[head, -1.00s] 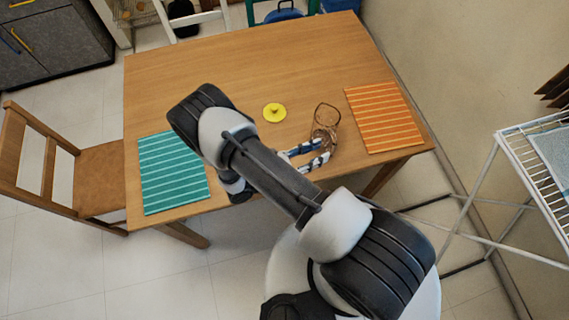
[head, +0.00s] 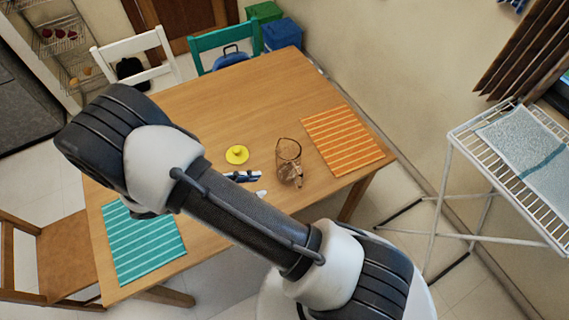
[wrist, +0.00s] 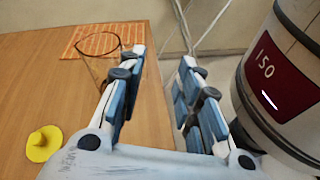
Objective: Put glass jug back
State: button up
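The glass jug (head: 289,152) is clear brownish glass and stands upright on the wooden table, left of the orange striped mat. It also shows in the wrist view (wrist: 94,66), partly hidden behind a finger. My gripper (wrist: 163,58) is open, with nothing between its fingers. In the head view, its blue and white fingers (head: 248,184) show just left of the jug, apart from it, and the rest is hidden by my arm. A yellow round lid (head: 237,155) with a knob lies on the table beyond my fingers.
The orange mat (head: 343,139) and a teal striped mat (head: 145,243) lie bare on the table (head: 230,97). A white drying rack (head: 490,158) with a cloth stands at the right. Chairs stand at the left and back. The table's back half is clear.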

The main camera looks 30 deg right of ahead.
jog(key=s+d+r+m+t+y, duration=0.1)
jog(key=s+r+m+y, duration=0.3)
jog(key=r, duration=0.4)
jog(key=s+d+r+m+t+y, duration=0.2)
jog(key=s+r+m+t+y, duration=0.1)
jog(key=r, duration=0.6)
jog(key=s+d+r+m+t+y, duration=0.2)
jog(key=s+r+m+y, duration=0.3)
jog(key=r+m+y, duration=0.1)
notch_tip(320, 180, up, 3)
jog(key=shift+f+m+t+y, duration=0.2)
jog(key=shift+m+t+y, duration=0.15)
jog(key=shift+m, duration=0.25)
